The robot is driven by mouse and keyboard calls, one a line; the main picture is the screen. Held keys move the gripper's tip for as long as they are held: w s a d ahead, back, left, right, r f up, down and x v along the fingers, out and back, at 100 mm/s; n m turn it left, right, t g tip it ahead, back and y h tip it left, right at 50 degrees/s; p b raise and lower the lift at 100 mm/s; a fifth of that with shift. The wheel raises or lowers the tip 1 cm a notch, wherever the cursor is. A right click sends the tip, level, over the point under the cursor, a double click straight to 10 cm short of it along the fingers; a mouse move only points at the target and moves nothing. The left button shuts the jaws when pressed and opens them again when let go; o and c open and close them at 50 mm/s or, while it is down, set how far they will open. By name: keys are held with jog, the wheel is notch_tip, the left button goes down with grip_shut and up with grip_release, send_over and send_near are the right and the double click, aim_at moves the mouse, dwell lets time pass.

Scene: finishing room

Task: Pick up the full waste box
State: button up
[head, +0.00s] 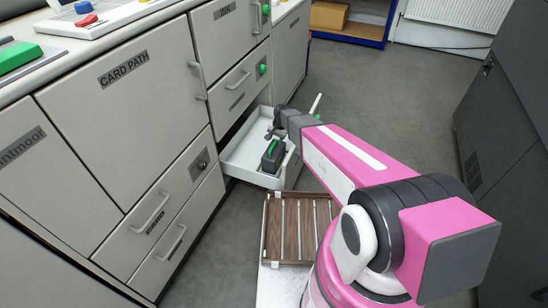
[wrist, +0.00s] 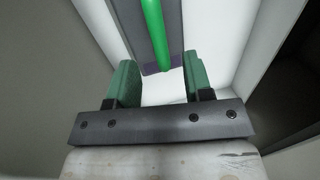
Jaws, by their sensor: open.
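The waste box is a dark box (head: 271,164) with a green bar handle on top. It sits in the pulled-out white drawer (head: 248,177) of the machine. In the wrist view the box (wrist: 172,16) and its green handle (wrist: 154,32) lie ahead of my gripper (wrist: 158,80). The two green-padded fingers are apart, with nothing gripped between them. The handle's near end shows in line with the gap between the fingers. In the head view my gripper (head: 276,130) is over the drawer beside the box. The box's contents cannot be seen.
The beige machine front with a CARD PATH door (head: 125,130) stands left of the drawer. A slatted wooden tray (head: 288,228) lies below the drawer. Dark grey cabinets (head: 505,110) stand at the right. Grey floor is open between. A cardboard box (head: 329,15) sits on a blue shelf behind.

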aim_at(274, 143)
jog(key=f, duration=0.2)
jog(key=a+f, duration=0.1)
jog(key=f, duration=0.1)
jog(key=shift+f, duration=0.35)
grip_shut()
jog(key=shift+r, duration=0.1)
dwell(1.0)
